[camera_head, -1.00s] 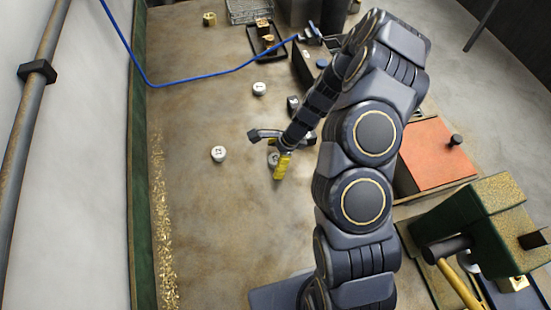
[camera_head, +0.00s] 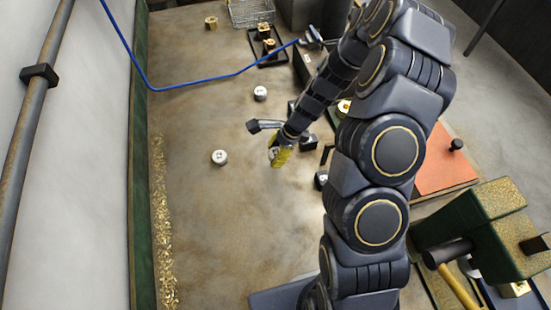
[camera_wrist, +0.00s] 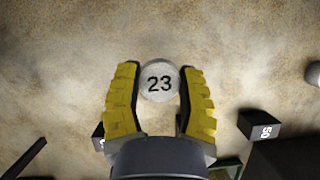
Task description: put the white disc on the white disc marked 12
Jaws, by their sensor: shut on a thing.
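My gripper (camera_head: 278,156) has its yellow fingers shut on a white disc marked 23 (camera_wrist: 160,82), which sits between the fingertips in the wrist view. In the head view this disc (camera_head: 272,153) is partly hidden by a finger; how far it is above the floor is hard to tell. Another white disc (camera_head: 219,158) lies to the left of my gripper. A further white disc (camera_head: 260,93) lies beyond my gripper. Both have dark marks on top, too small to read, so I cannot tell which is marked 12.
A black tray (camera_head: 268,60) with brass pieces and a wire basket (camera_head: 250,12) are at the back. A blue hose (camera_head: 200,82) crosses the surface.

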